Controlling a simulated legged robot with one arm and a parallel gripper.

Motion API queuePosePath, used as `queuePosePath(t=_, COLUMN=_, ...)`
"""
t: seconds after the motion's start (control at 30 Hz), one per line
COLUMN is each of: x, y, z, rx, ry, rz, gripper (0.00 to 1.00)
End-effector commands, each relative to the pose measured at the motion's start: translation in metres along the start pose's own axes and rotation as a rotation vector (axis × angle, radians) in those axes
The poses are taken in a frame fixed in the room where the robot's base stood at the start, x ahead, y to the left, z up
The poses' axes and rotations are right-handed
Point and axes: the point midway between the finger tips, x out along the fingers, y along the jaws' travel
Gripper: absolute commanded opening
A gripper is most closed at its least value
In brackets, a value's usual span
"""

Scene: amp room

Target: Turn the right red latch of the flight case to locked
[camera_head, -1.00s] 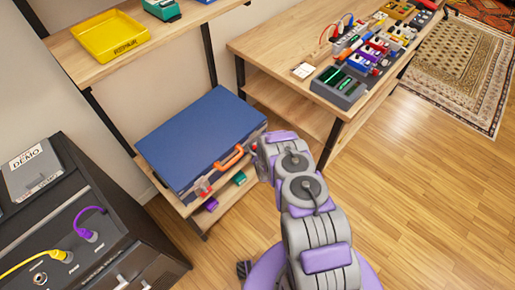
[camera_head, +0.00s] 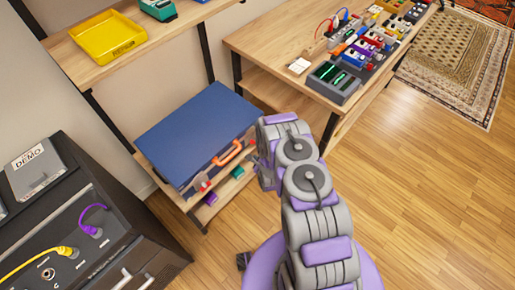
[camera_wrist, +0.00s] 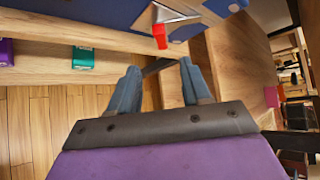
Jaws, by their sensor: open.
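The blue flight case (camera_head: 197,135) lies flat on a low wooden shelf, its orange handle (camera_head: 228,153) and left red latch (camera_head: 203,183) on the front side. My arm covers much of the case's right front corner in the head view. In the wrist view, the case's underside edge (camera_wrist: 95,12) crosses the top, and a red latch (camera_wrist: 160,38) hangs down from a metal plate on it. My gripper (camera_wrist: 160,67) is open and empty. Its two blue-grey fingers point toward the latch, which shows just above the gap between them. I see no contact.
A green box (camera_wrist: 83,58) and a purple box (camera_wrist: 6,52) sit on the shelf below the case. A black amp unit (camera_head: 90,240) stands at the left. A wooden desk (camera_head: 262,42) with several pedals is behind my arm.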

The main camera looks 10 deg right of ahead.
Motion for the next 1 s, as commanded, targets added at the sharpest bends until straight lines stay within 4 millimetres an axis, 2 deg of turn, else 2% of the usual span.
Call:
queuePosePath(t=0.03, x=-0.01, y=0.0, z=0.0, rx=0.0, ry=0.002, rz=0.004, gripper=0.48)
queuePosePath(t=0.2, x=-0.035, y=-0.001, z=0.0, rx=0.0, ry=0.002, rz=0.002, gripper=0.48)
queuePosePath(t=0.33, x=-0.046, y=-0.001, z=0.0, rx=0.0, ry=0.002, rz=0.0, gripper=0.48)
queuePosePath(t=0.5, x=-0.054, y=0.0, z=0.0, rx=0.0, ry=0.0, rz=-0.001, gripper=0.48)
queuePosePath(t=0.83, x=-0.054, y=0.0, z=-0.002, rx=-0.004, ry=0.006, rz=0.001, gripper=0.49)
queuePosePath(t=0.93, x=-0.056, y=0.005, z=-0.02, rx=-0.046, ry=0.064, rz=0.023, gripper=0.49)
queuePosePath(t=1.0, x=-0.062, y=0.011, z=-0.049, rx=-0.11, ry=0.155, rz=0.06, gripper=0.49)
